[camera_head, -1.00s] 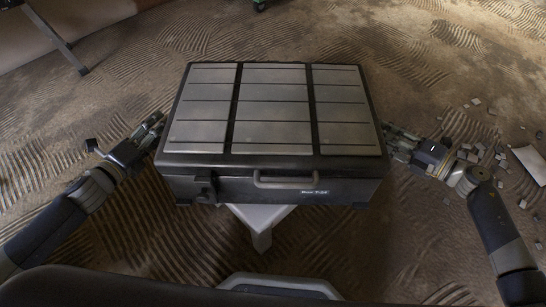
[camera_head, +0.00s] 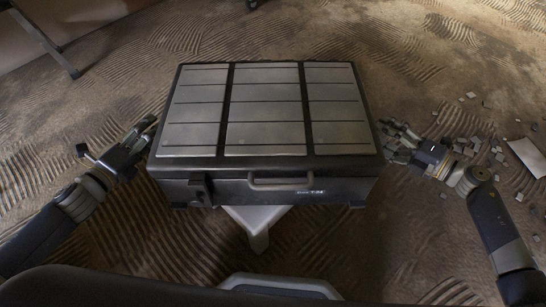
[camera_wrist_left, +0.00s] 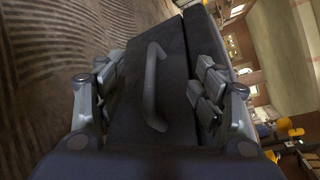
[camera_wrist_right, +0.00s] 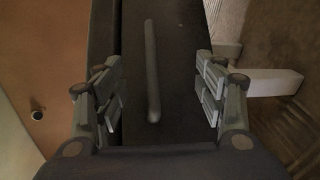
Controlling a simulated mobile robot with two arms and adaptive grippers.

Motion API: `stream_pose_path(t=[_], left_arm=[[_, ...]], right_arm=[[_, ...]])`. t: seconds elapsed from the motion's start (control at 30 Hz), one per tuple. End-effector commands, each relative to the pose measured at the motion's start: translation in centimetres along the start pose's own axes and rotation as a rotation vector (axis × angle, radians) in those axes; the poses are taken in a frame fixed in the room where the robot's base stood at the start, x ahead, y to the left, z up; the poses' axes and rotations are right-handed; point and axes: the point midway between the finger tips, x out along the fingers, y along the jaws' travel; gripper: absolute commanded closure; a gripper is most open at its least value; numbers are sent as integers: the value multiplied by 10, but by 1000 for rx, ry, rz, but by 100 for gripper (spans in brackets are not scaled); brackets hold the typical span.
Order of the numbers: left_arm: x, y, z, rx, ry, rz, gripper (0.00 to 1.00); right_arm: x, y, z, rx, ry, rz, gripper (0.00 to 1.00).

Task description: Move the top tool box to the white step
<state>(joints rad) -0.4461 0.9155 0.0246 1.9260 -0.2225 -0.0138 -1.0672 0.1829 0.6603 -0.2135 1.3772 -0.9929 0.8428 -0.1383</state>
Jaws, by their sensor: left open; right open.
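A large black tool box (camera_head: 266,187) with grey panels on its lid fills the middle of the head view. It rests on a pale grey-white stand (camera_head: 257,222), seen below its front edge. My left gripper (camera_head: 146,132) is open at the box's left side; in the left wrist view a side handle (camera_wrist_left: 152,88) lies between its fingers. My right gripper (camera_head: 396,138) is open at the right side; in the right wrist view a bar handle (camera_wrist_right: 152,70) lies between its fingers. Neither gripper is closed on a handle. I cannot make out a second box or a white step.
Rubble chips (camera_head: 468,140) and a white sheet (camera_head: 527,157) lie on the floor at the right. A dark metal leg (camera_head: 45,42) stands at the upper left. The ridged brown floor around the box is otherwise mostly clear.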

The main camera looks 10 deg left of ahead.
Motion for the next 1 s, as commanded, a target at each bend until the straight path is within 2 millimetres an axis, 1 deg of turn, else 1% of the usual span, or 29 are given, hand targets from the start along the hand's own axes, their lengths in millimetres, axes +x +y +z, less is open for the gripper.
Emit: stream_pose_path(t=[0.03,0.17,0.27,0.37,0.7,0.83,1.0], left_arm=[[-3,5,-7,-1,13,9,36],[-3,5,-7,-1,14,9,36],[-3,5,-7,0,14,9,36],[-3,4,-7,0,14,9,36],[-3,4,-7,0,14,9,36],[-3,4,-7,0,14,9,36],[-3,4,-7,0,14,9,36]], right_arm=[[0,0,0,0,0,0,36],[0,0,0,0,0,0,36],[-5,-1,0,2,-2,-2,36],[-16,-3,1,3,-5,-4,36],[-71,-9,4,13,-20,-6,36],[-85,-11,5,17,-24,-6,36],[-92,-11,5,16,-25,-5,36]])
